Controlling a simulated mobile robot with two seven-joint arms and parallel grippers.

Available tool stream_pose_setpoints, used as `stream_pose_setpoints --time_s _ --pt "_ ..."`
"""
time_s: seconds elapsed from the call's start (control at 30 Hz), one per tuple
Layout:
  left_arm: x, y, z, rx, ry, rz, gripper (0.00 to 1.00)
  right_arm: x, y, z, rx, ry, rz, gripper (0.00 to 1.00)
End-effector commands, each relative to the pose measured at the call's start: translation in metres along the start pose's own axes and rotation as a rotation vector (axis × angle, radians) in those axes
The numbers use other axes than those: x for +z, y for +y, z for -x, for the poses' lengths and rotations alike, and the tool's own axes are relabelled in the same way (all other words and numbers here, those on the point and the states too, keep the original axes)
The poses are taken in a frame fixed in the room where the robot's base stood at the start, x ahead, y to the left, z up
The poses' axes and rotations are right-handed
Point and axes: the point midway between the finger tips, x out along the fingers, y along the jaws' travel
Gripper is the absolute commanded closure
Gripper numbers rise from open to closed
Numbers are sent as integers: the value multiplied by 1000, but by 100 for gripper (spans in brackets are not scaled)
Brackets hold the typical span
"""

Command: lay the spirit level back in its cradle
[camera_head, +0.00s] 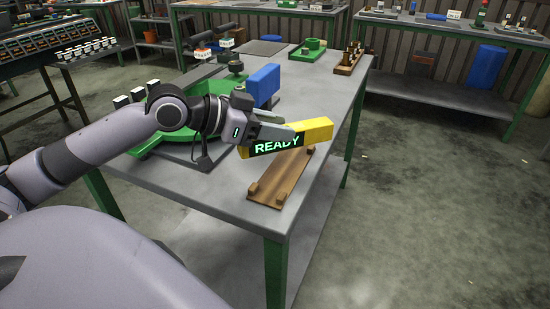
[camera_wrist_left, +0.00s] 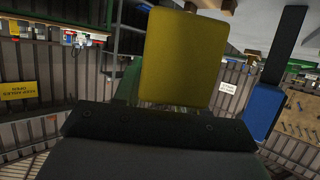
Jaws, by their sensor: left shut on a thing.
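The spirit level is a yellow bar (camera_head: 317,131) in the head view, held above the table by my left gripper (camera_head: 275,133). My left gripper is shut on it. In the left wrist view its yellow end (camera_wrist_left: 178,58) stands out beyond the dark gripper body (camera_wrist_left: 160,130). The cradle is a brown wooden board (camera_head: 283,179) with small raised blocks at its corners. It lies at the table's near right corner, below the level and a little toward the viewer. A dark panel reading READY overlaps the level and gripper in the head view. My right gripper is not in view.
The grey table (camera_head: 222,190) has green legs. A green tray-like fixture (camera_head: 150,141) and a blue block (camera_head: 264,84) stand behind and left of my gripper. A wooden rack (camera_head: 349,62) and a green part (camera_head: 308,49) are farther back. The table's right edge is close to the cradle.

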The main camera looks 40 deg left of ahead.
Motion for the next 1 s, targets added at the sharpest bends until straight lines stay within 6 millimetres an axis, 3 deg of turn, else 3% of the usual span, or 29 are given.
stream_pose_setpoints --time_s 0.27,0.5,0.87,0.9,0.97,1.0 --pt "22 0 -9 -1 3 0 100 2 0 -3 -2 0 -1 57" --pt "53 0 -22 0 3 2 100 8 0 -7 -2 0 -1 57" --pt "57 0 -24 -1 4 -2 100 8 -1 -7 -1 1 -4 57" --pt "58 0 -24 -1 0 -1 50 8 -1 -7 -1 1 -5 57" --pt "58 0 -24 -1 0 -1 34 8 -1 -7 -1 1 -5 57" --pt "58 0 -24 -1 0 -1 34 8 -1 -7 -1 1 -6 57"
